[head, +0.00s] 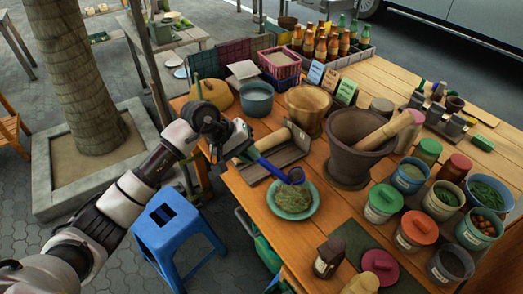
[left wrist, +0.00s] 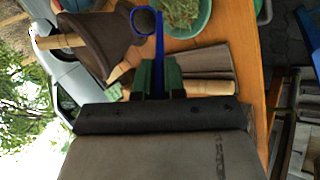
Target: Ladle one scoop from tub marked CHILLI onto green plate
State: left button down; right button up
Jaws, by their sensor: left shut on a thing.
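My left gripper (head: 249,151) is shut on the handle of a blue ladle (head: 272,167). The ladle's bowl (head: 297,176) is over the far side of the green plate (head: 292,217), which holds a heap of shredded greenish food (head: 292,198). The gripper also shows in the left wrist view (left wrist: 158,80), with the ladle (left wrist: 159,38) beside the plate (left wrist: 208,22). I cannot see what the ladle's bowl holds. Several tubs stand at the right, some lidded; their labels are too small to read, so I cannot tell which is CHILLI. My right gripper is out of view.
A brown mortar (head: 348,162) with a wooden pestle (head: 388,130) stands right of the plate. An open tub of dark contents (head: 451,263) is at the front right. A blue stool (head: 163,222) stands below the table.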

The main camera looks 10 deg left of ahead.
pick_arm(q)
jog(key=a+f+t+h+b, duration=0.1)
jog(key=a+f+h+b, duration=0.1)
jog(key=f+b, duration=0.3)
jog(key=s+a+f+t+h+b, duration=0.1)
jog(key=f+h+b, duration=0.4)
jog(key=b, duration=0.8)
jog(key=shift+a+f+b, duration=0.25)
jog(key=shift+a+b, duration=0.05)
jog(key=shift+a, duration=0.45)
jog(key=shift+s, duration=0.15)
jog(key=shift+s, duration=0.1)
